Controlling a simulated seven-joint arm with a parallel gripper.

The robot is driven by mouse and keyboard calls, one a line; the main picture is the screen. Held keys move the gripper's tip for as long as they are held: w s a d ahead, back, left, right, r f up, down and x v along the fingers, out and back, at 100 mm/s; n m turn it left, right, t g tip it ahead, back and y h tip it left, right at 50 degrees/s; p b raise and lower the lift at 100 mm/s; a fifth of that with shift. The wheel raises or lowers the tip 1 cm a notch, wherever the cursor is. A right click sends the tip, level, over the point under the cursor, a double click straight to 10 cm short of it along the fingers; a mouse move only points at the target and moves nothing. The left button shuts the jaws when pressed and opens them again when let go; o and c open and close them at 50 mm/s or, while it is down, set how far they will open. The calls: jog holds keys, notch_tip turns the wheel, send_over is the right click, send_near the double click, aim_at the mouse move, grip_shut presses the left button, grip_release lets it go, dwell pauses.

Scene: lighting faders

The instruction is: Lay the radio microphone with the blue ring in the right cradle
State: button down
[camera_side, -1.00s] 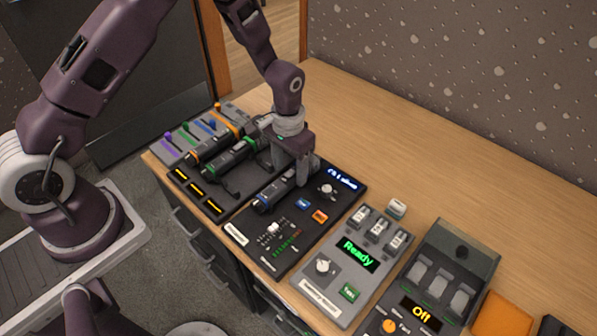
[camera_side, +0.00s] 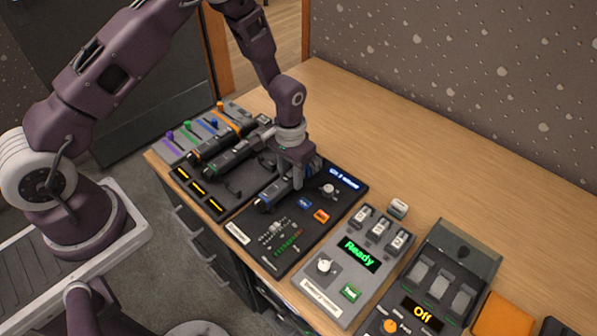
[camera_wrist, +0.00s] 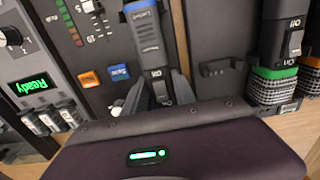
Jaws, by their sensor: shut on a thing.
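The radio microphone with blue on its end (camera_side: 272,196) is dark and lies over the black mixer panel; its blue end also shows in the wrist view (camera_wrist: 143,28). My gripper (camera_side: 298,178) is shut on its body, with one finger on each side in the wrist view (camera_wrist: 158,90). I cannot tell whether it touches the panel. The right cradle (camera_side: 247,184) is empty, a dark slot between the held microphone and the green-ringed one; its bracket shows in the wrist view (camera_wrist: 221,67). The head of the held microphone is hidden by my gripper.
The green-ringed microphone (camera_side: 230,158) and the orange-ringed one (camera_side: 205,147) lie in the cradles to the left. The mixer panel (camera_side: 262,255) has buttons and a lit display. A grey "Ready" box (camera_side: 325,285) stands to its right. The desk behind is clear.

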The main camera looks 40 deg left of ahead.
aim_at(289, 171)
notch_tip(289, 171, up, 9)
jog(key=shift+r, duration=0.1)
jog(key=shift+a+r, duration=0.2)
jog(key=shift+a, duration=0.1)
jog(key=shift+s+a+f, duration=0.4)
jog(key=shift+a+f, duration=1)
jog(key=shift+s+a+f, duration=0.45)
jog(key=shift+a+f, duration=1)
jog(key=shift+s+a+f, duration=0.4)
jog(key=shift+a+f, duration=1)
jog(key=shift+f, duration=0.5)
jog(key=c, duration=0.9)
grip_release()
